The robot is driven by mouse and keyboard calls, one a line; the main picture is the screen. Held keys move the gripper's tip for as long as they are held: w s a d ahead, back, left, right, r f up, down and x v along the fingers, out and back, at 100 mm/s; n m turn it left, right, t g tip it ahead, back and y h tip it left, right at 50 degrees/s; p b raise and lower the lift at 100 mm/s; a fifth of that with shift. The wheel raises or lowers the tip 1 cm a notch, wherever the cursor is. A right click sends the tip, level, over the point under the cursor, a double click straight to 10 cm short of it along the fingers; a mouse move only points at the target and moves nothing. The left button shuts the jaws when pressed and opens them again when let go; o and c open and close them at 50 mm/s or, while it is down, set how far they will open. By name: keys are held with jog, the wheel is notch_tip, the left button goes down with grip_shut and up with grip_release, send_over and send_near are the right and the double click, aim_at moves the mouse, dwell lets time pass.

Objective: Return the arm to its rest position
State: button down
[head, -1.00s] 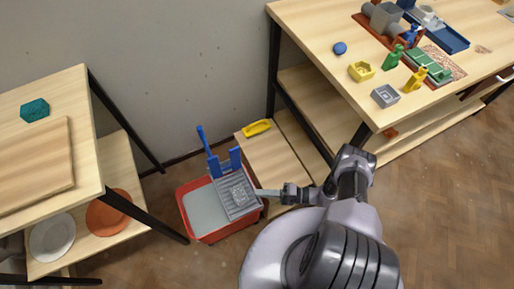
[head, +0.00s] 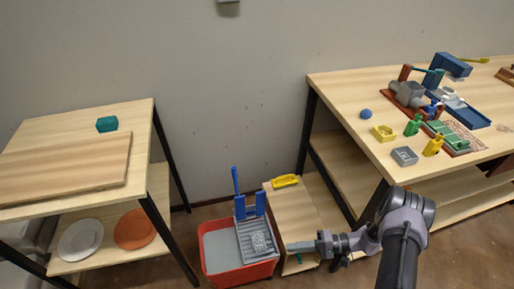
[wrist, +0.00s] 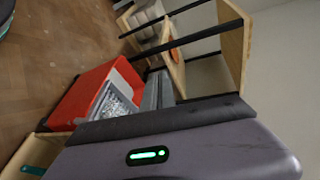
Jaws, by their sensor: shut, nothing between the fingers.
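My gripper (head: 290,246) is low in the head view, pointing left, its thin fingers together with nothing between them. Its tips are close to the right rim of a red tub (head: 241,276); I cannot tell whether they touch it. My arm reaches in from the lower right, in front of the right table. In the wrist view my closed fingers (wrist: 158,90) point up in the picture, with the red tub (wrist: 82,92) just left of them.
A grey ribbed rack with blue handles (head: 255,238) stands in the tub. A low wooden stand (head: 293,215) bears a yellow tray (head: 286,181). The right table (head: 345,95) holds several coloured parts. The left table (head: 140,112) has plates on its lower shelf. The wall is behind.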

notch_tip(320, 180, up, 26)
jog(key=w+n+g+h, duration=0.1)
jog(key=w+g+h, duration=0.15)
jog(key=h, duration=0.45)
jog(key=s+a+r+m+t+h, duration=0.2)
jog(key=s+r+t+h, duration=0.4)
jog(key=s+r, duration=1.1)
jog(key=shift+s+a+r+m+t, duration=0.35)
jog(key=shift+r+m+t, duration=0.2)
jog(key=shift+m+t, duration=0.25)
jog(key=shift+a, duration=0.1)
